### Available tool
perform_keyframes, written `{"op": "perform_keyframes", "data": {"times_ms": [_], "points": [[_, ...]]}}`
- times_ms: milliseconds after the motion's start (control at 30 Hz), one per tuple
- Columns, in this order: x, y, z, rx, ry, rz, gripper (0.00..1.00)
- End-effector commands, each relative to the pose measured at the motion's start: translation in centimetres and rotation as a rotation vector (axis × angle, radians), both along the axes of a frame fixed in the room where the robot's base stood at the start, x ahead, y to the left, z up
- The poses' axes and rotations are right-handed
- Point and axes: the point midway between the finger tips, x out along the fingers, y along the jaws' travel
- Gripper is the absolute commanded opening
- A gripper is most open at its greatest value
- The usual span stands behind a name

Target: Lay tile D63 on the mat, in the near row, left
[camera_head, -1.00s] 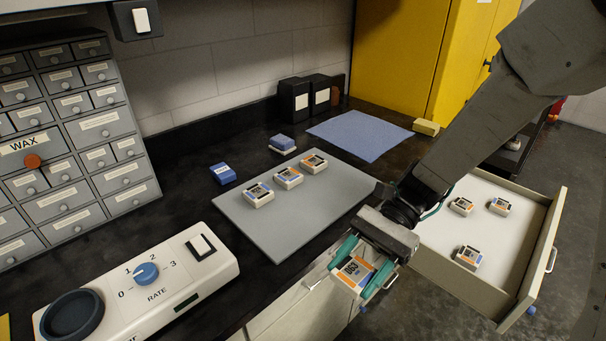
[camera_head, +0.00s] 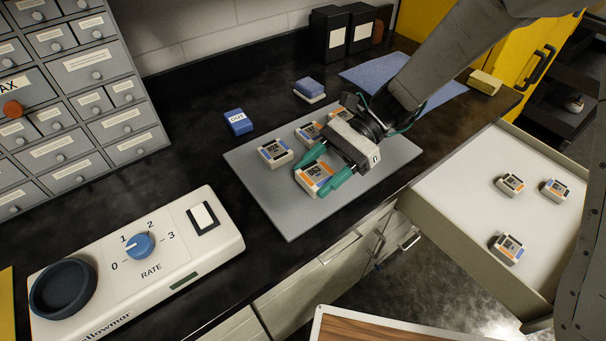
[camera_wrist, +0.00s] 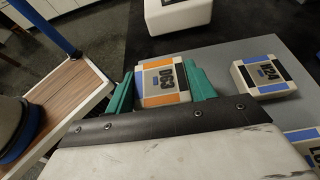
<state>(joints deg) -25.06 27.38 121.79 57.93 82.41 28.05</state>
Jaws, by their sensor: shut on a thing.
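Tile D63 (camera_head: 314,178), cream with orange and blue corners, is between the green fingers of my gripper (camera_head: 322,176). It also shows in the wrist view (camera_wrist: 164,84), label readable, with a finger on each side. My gripper holds it over the near part of the grey mat (camera_head: 290,218), left of the middle; I cannot tell whether it touches the mat. A far row of tiles lies on the mat: a left tile (camera_head: 275,152), a middle tile (camera_head: 308,133) and a right one (camera_head: 339,114), partly hidden by my gripper.
An open drawer (camera_head: 427,212) at right holds several tiles, such as one (camera_head: 508,249) near its front. Blue blocks (camera_head: 238,122) stand behind the mat. A blue cloth (camera_head: 440,98) lies at the back right. A white dial device (camera_head: 195,245) stands left. The mat's near right is bare.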

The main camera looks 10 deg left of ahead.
Motion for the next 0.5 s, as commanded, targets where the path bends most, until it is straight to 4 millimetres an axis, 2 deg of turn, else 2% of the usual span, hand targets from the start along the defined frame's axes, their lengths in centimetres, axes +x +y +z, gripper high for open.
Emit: {"op": "perform_keyframes", "data": {"times_ms": [100,200,367,500], "points": [[0.6,2.2,-0.2,0.000,0.001,0.002,0.28],[0.9,3.2,-0.3,0.001,0.001,-0.001,0.28],[1.1,3.5,-1.0,0.000,0.003,-0.003,0.28],[1.0,3.4,-2.9,-0.002,0.004,-0.003,0.28]]}}
